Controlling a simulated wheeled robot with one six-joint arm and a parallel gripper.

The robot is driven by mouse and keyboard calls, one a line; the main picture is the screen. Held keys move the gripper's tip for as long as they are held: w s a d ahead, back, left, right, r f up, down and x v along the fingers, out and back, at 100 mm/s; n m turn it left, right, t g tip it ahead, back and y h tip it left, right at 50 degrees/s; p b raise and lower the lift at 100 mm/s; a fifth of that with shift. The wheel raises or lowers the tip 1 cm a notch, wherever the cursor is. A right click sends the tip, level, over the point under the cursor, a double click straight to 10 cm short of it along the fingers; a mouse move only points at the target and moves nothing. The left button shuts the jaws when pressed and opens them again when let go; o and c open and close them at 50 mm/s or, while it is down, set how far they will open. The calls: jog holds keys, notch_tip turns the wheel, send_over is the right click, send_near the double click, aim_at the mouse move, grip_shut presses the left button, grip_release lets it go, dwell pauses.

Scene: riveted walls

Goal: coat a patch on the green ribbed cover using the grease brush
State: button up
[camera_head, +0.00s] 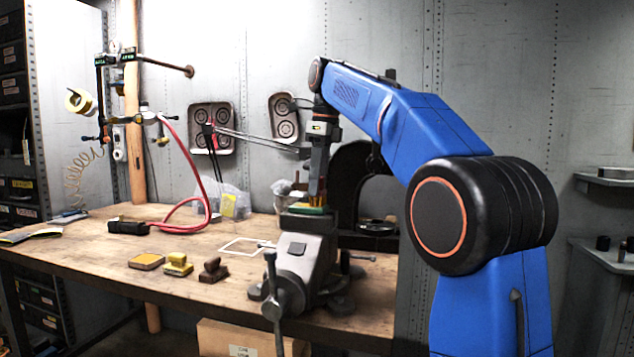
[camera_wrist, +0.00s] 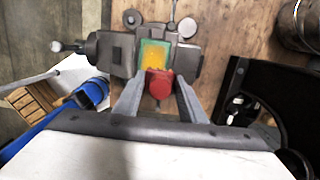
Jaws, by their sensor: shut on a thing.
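The green ribbed cover (camera_head: 305,209) lies on top of the grey vise (camera_head: 300,262) on the workbench. In the wrist view, the green cover (camera_wrist: 144,49) shows between the vise jaws, with a yellow area (camera_wrist: 154,54) over its middle. I cannot tell whether that yellow is a coating or part of the brush. My gripper (camera_head: 318,178) points down just above the cover. In the wrist view, my gripper (camera_wrist: 159,100) is shut on the grease brush, whose rounded red part (camera_wrist: 159,84) shows between the fingers. The brush tip is hidden; it looks at or very near the cover.
A yellow-topped pad (camera_head: 146,261), a yellow block (camera_head: 178,265) and a brown block (camera_head: 213,270) lie left of the vise on the bench (camera_head: 100,240). A red hose (camera_head: 190,180) loops behind them. A dark curved machine (camera_head: 350,180) stands right of the vise.

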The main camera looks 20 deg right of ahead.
jog(key=shift+s+a, duration=0.45)
jog(key=shift+s, duration=0.2)
jog(key=shift+s+a, duration=0.4)
jog(key=shift+s, duration=0.2)
jog(key=shift+w+d+r, duration=0.1)
jog(key=shift+w+d, duration=0.35)
jog(key=shift+w, duration=0.25)
jog(key=shift+w+d+r, duration=0.1)
jog(key=shift+w+d, duration=0.35)
jog(key=shift+w, duration=0.2)
jog(key=shift+s+a+f, duration=0.1)
jog(key=shift+s+a, duration=0.35)
jog(key=shift+s, duration=0.25)
jog(key=shift+s+a+f, duration=0.1)
jog(key=shift+s+a, duration=0.35)
jog(key=shift+s, duration=0.2)
jog(key=shift+r, duration=0.1)
notch_tip(320, 180, up, 6)
jog(key=shift+f, duration=0.1)
jog(key=shift+s, duration=0.1)
